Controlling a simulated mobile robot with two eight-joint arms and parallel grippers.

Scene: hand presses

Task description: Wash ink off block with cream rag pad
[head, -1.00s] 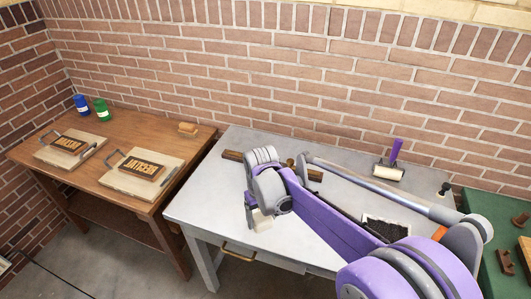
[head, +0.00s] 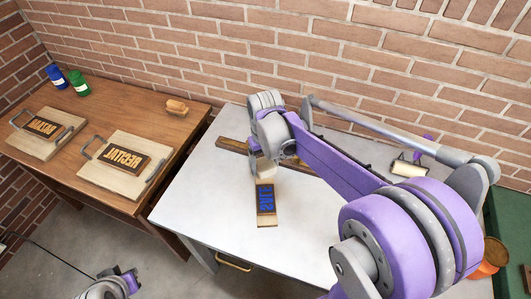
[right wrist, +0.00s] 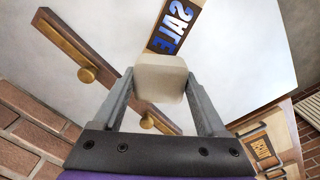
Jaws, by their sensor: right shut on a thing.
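My right gripper (right wrist: 158,88) is shut on the cream rag pad (right wrist: 160,72), with one finger on each side. In the head view the pad (head: 265,169) is at the block's far end; I cannot tell whether they touch. Part of my left arm shows at the lower left edge; its gripper fingers are not clearly visible.
A wooden bar with round knobs (right wrist: 65,55) lies behind the block. A roller (head: 408,168) lies at the back right. The brown table (head: 190,108) at left holds two boards with letter blocks, blue and green cans and a brush. Grey tabletop left of the block is clear.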

